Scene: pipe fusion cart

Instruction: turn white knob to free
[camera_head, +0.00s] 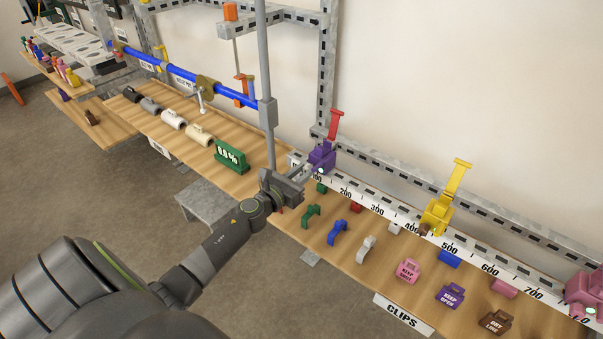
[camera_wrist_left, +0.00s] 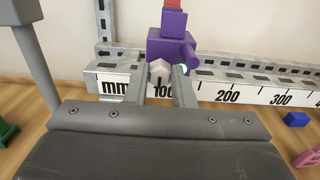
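The white knob (camera_wrist_left: 159,71) shows in the left wrist view on the front of a purple valve body (camera_wrist_left: 170,47) with a red handle on top. The same purple valve (camera_head: 321,156) is in the head view at the low end of the ruler, its red handle (camera_head: 335,125) pointing up. My left gripper (camera_head: 304,173) is at the valve's front. In the left wrist view its two fingers (camera_wrist_left: 160,78) stand apart, one on each side of the knob; I cannot tell whether they touch it. The knob is hard to make out in the head view. My right gripper is not in view.
A grey upright post (camera_head: 267,120) stands just left of the left gripper. A green percent sign (camera_head: 231,156) and several clips, such as the blue one (camera_head: 338,232), sit on the wooden shelf. A yellow-handled valve (camera_head: 440,212) is farther right along the ruler.

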